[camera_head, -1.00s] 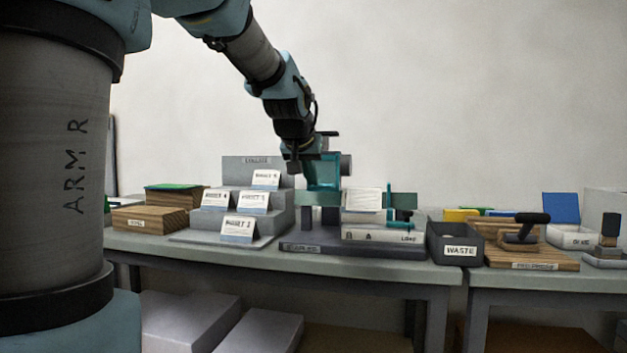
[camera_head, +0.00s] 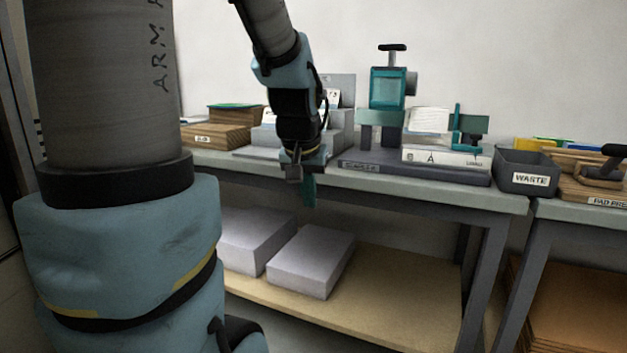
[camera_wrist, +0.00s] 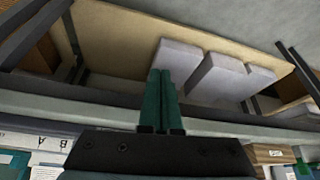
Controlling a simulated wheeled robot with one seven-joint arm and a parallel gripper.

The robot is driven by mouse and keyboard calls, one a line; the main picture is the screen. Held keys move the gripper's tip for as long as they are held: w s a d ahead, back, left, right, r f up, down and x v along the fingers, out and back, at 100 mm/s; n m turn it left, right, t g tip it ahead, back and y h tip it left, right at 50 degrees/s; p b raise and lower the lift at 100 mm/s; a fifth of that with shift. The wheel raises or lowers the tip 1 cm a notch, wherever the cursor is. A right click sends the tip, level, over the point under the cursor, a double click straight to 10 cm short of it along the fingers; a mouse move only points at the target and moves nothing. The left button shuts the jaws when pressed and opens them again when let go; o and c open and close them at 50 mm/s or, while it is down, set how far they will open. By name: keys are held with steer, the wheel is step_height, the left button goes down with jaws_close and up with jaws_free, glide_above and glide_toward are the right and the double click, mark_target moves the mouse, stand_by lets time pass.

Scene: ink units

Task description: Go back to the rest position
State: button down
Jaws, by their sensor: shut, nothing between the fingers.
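My gripper (camera_head: 309,190) hangs in front of the workbench's front edge, with its teal fingers pointing down. In the wrist view, the two teal fingers of my gripper (camera_wrist: 164,90) lie side by side, shut, with nothing between them. Behind them in that view are the bench's front edge and the lower shelf (camera_wrist: 115,45). My gripper is apart from everything on the bench top (camera_head: 440,188).
On the bench stand a teal press (camera_head: 388,88), a white labelled box (camera_head: 445,158), stepped grey card stands (camera_head: 340,125) and wooden boxes (camera_head: 215,134). A dark waste bin (camera_head: 525,176) is at right. Grey blocks (camera_head: 312,262) lie on the lower shelf.

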steer(key=s+a+f+n+g, duration=0.25)
steer(key=s+a+f, duration=0.45)
steer(key=s+f, duration=0.35)
step_height(320, 180, up, 19)
steer(key=w+p, duration=0.1)
steer(key=p, duration=1.7)
steer(key=shift+w+d+m+y, duration=0.15)
steer(key=shift+d+m+y, duration=0.05)
steer(key=shift+m+y, duration=0.25)
steer(key=shift+f+g, duration=0.15)
steer(key=shift+g, duration=0.1)
